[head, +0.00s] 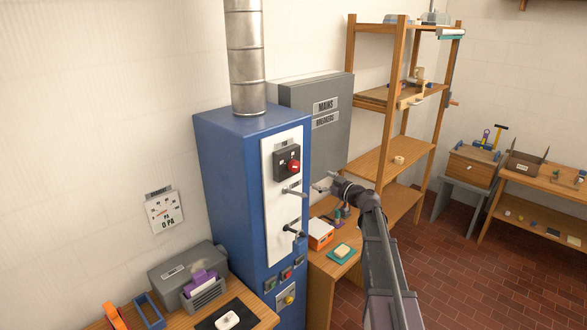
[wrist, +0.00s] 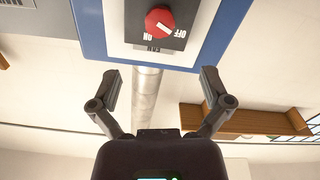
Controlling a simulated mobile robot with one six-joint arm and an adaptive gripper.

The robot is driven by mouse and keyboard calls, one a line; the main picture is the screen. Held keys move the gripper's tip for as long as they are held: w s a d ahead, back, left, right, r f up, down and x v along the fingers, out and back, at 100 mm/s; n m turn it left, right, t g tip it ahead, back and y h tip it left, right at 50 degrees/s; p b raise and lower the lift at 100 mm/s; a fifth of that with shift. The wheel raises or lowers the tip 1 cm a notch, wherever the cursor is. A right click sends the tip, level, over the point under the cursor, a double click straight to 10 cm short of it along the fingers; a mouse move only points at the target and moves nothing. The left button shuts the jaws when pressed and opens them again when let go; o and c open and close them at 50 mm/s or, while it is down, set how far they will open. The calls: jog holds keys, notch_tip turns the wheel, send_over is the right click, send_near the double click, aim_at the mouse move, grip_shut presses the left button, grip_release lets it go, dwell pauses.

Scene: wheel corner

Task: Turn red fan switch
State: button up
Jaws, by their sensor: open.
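The red fan switch (head: 293,166) is a round knob on a dark box (head: 284,163) near the top of the white panel on the blue cabinet. The picture there is upside down. My gripper (head: 322,187) is to the right of the panel in the head view, apart from the knob. In the wrist view my gripper (wrist: 157,85) has its two fingers spread wide with nothing between them.
Two levers (head: 293,192) (head: 294,231) stick out of the white panel (head: 268,212) below the switch. A grey breaker box (head: 322,135) is behind the cabinet (head: 225,190). A wooden shelf (head: 385,160) stands to the right. A metal duct (head: 246,60) rises from the cabinet top.

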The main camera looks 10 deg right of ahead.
aim_at(296, 168)
jog(key=x, duration=1.3)
jog(key=shift+w+a, duration=0.2)
jog(key=shift+w, duration=0.05)
jog(key=c, duration=1.2)
jog(key=shift+o, duration=0.2)
